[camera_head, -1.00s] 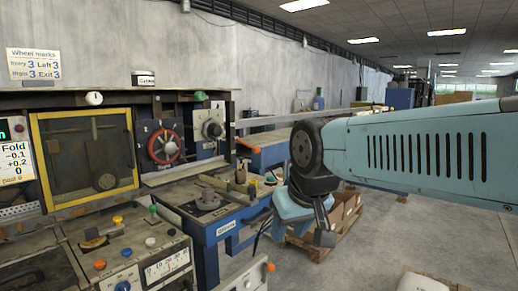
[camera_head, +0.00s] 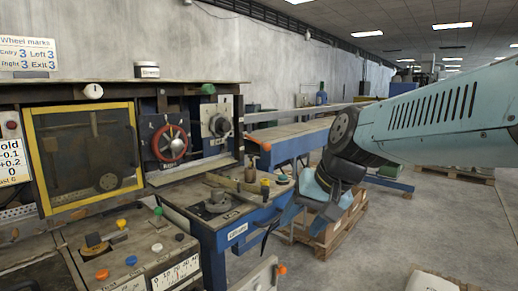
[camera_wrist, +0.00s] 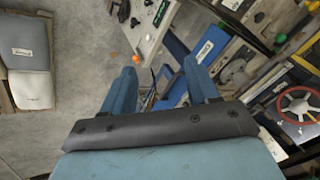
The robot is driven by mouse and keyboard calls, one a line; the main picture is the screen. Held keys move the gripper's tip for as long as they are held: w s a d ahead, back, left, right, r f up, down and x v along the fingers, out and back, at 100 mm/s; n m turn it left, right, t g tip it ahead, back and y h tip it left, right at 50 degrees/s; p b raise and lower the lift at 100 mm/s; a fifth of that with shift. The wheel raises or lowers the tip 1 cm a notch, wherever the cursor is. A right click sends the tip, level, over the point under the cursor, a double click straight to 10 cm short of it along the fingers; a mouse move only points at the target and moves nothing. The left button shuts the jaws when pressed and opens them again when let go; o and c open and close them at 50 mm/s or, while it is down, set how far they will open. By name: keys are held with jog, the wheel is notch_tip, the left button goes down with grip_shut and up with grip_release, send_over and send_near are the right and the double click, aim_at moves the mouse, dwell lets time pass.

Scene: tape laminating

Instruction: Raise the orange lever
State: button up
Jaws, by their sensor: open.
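A small orange ball knob (camera_head: 281,270) sticks out from the right side of the grey console at the bottom of the head view; I take it as the end of the orange lever. It also shows in the wrist view (camera_wrist: 136,59), beside a pale panel edge. The lever's shaft is mostly hidden. My gripper (camera_head: 308,218) hangs pointing down, above and to the right of the knob. In the wrist view its two blue fingers (camera_wrist: 162,76) are spread, with nothing held between them.
The console (camera_head: 150,255) carries several coloured knobs, including a flat orange one (camera_head: 102,274). A blue machine table (camera_head: 240,225) with fittings stands behind. A red handwheel (camera_head: 170,142) is on the panel. Boxes on a pallet (camera_head: 335,235) lie beyond my gripper. Floor at right is fairly clear.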

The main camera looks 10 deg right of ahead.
jog(key=w+a+r+m+y, duration=0.1)
jog(key=w+a+m+y, duration=0.35)
jog(key=w, duration=0.25)
jog(key=m+t, duration=1.2)
jog(key=m, duration=0.9)
send_near(270, 148)
jog(key=x, duration=1.1)
jog(key=shift+w+a, duration=0.15)
jog(key=shift+w, duration=0.05)
grip_shut()
